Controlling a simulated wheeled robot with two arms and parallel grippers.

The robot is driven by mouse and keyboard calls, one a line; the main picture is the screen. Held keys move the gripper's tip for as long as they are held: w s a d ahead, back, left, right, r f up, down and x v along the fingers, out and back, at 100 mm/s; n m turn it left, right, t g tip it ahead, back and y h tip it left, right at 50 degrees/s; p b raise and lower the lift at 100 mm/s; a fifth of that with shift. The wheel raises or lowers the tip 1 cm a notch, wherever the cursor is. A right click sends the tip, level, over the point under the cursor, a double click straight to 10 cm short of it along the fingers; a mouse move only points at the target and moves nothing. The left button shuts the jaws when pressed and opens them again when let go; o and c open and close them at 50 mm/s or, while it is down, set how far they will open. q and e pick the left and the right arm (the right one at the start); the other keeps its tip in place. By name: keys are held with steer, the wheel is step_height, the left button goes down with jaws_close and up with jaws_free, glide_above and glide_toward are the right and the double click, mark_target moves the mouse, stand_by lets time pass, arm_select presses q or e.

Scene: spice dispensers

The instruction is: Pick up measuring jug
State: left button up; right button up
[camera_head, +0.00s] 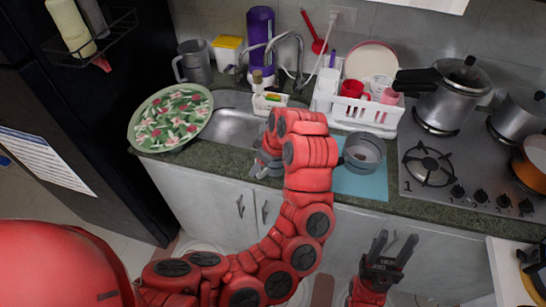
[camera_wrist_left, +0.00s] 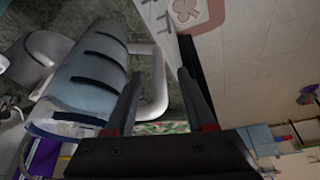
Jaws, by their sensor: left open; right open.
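My right gripper (camera_head: 397,240) is open and empty in front of the cabinets.
The sink (camera_head: 230,130) is left of the mat, with a floral plate (camera_head: 168,116) and a grey pitcher (camera_head: 196,63) beyond. A white dish rack (camera_head: 385,130) is close behind the round jug. The hob (camera_head: 430,165) with pots is right.

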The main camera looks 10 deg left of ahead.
arm_select(q)
steer(key=shift+x, duration=1.1)
jaws_close()
stand_by(0.6)
